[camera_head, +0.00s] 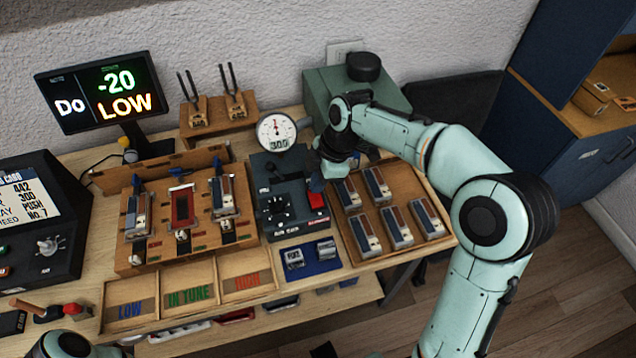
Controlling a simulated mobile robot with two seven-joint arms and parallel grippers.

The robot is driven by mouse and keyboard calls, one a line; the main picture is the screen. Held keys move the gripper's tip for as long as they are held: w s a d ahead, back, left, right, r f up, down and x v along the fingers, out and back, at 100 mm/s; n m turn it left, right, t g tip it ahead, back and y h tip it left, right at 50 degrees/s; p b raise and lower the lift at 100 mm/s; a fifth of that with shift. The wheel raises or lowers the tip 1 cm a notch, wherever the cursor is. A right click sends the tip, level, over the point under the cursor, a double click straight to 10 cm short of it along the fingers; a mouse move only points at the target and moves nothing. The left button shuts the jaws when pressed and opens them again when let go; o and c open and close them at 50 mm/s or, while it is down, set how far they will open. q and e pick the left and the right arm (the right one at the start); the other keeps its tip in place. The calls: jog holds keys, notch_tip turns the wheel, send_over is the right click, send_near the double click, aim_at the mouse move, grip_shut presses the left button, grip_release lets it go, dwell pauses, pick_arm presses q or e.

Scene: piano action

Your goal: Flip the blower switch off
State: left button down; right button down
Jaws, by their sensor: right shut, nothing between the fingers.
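The dark air box (286,222) stands on the middle of the bench, with a round pressure gauge (277,132) above it reading about 300. A red rocker switch (317,201), which looks like the blower switch, is on the right side of the box's top face. My right gripper (316,182) is shut and empty, pointing down just above the back end of the red switch. I cannot tell whether it touches the switch, and its fingers partly hide that end. The switch's on or off position is not clear. My left gripper is out of view; only a piece of that arm shows at the bottom left.
A wooden tray of reed blocks (447,214) lies right of the air box. A wooden test stand (165,262) is on the left, with labelled bins (187,318) in front. A display (98,92) reads "Do -20 LOW". A green box (322,84) stands behind.

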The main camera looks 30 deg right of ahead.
jog(key=shift+f, duration=0.4)
jog(key=shift+w+f, duration=0.1)
jog(key=shift+f, duration=0.05)
jog(key=shift+w+f, duration=0.15)
jog(key=shift+f, duration=0.1)
jog(key=shift+s+a+r+b, duration=0.15)
jog(key=shift+s+b, duration=0.3)
jog(key=shift+s, duration=0.35)
jog(key=shift+r, duration=0.1)
